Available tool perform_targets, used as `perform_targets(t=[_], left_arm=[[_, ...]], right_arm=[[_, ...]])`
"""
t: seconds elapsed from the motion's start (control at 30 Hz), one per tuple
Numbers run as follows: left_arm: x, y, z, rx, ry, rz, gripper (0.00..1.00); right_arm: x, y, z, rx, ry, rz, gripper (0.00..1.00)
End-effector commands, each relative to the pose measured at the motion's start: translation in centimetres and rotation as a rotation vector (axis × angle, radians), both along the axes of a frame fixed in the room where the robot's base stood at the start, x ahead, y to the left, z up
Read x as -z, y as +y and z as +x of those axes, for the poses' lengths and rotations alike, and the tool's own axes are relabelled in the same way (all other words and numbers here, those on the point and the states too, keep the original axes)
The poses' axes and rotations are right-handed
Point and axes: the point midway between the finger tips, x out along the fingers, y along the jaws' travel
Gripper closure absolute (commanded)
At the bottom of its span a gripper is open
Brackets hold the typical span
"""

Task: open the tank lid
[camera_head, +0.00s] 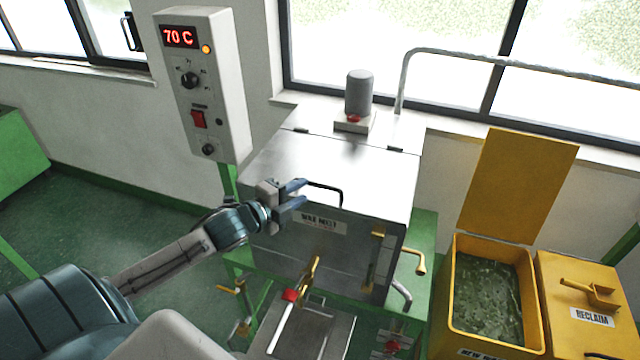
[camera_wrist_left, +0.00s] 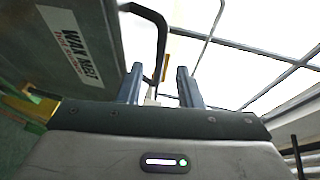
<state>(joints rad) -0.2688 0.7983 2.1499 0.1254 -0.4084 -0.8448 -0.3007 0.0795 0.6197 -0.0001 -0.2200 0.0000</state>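The steel wax tank (camera_head: 350,250) stands in the middle of the head view, marked "WAX MELT" on its front. Its flat lid (camera_head: 350,170) lies shut, with hinges along the back edge. A dark bar handle (camera_head: 330,187) is at the lid's front left; it also shows in the left wrist view (camera_wrist_left: 161,45). My left gripper (camera_head: 304,192) is at the handle's left end with its fingers apart. In the left wrist view the fingers (camera_wrist_left: 160,78) stand on either side of the handle's line, with gaps visible. My right gripper is not in view.
A control box (camera_head: 205,85) reading 70 C stands at the left of the tank. A grey motor (camera_head: 359,92) stands behind the lid. Brass valves (camera_head: 311,270) stick out in front. An open yellow bin (camera_head: 455,300) and a reclaim bin (camera_head: 565,280) stand at the right.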

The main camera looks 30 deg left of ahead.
Motion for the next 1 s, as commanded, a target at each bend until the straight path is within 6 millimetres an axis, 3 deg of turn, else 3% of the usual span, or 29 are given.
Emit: perform_targets(t=[0.53, 1.0], left_arm=[[1.0, -1.0, 6.4, -0.001, 0.001, -0.006, 0.68], [1.3, -1.3, 7.3, 0.002, 0.001, -0.001, 0.69]], right_arm=[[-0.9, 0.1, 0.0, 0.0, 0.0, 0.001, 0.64], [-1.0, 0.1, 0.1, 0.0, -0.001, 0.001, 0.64]])
